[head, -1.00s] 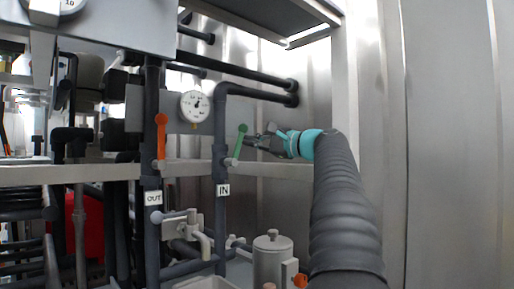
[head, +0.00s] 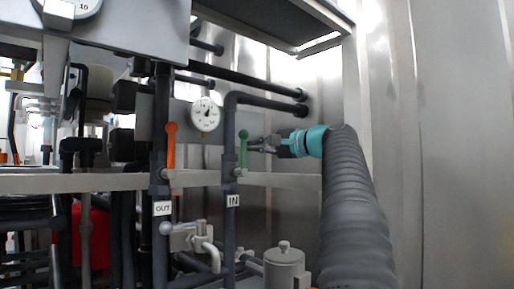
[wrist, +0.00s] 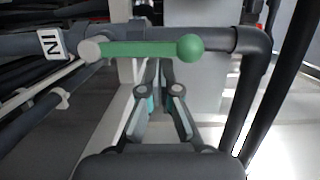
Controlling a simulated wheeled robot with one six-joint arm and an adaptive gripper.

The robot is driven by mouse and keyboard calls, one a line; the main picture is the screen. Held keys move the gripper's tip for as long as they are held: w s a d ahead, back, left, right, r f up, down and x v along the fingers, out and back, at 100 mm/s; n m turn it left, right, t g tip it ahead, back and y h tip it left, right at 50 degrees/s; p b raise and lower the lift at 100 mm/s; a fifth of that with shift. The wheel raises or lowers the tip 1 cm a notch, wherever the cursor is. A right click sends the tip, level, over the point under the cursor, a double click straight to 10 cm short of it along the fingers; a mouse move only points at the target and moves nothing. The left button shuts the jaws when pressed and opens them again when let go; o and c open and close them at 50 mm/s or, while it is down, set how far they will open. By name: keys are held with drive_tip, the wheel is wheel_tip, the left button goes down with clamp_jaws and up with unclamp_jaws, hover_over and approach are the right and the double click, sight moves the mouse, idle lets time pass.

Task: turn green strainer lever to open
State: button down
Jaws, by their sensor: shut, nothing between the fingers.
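The green lever (head: 243,151) stands nearly upright on the dark pipe labelled IN, with its round knob at the top. In the wrist view the green lever (wrist: 150,49) lies across the picture, its knob at the right and its grey pivot at the left. My gripper (head: 259,146) is just right of the lever in the head view. In the wrist view my gripper's fingers (wrist: 161,89) are drawn together, with nothing between them, and point at the lever's knob half. I cannot tell whether they touch it.
An orange lever (head: 171,147) stands upright on the OUT pipe to the left. A pressure gauge (head: 205,114) sits between the pipes. A grey rail (head: 283,180) runs below the levers, and a lidded grey vessel (head: 285,266) stands lower down. The metal wall is at the right.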

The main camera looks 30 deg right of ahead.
drive_tip(key=v, duration=1.2)
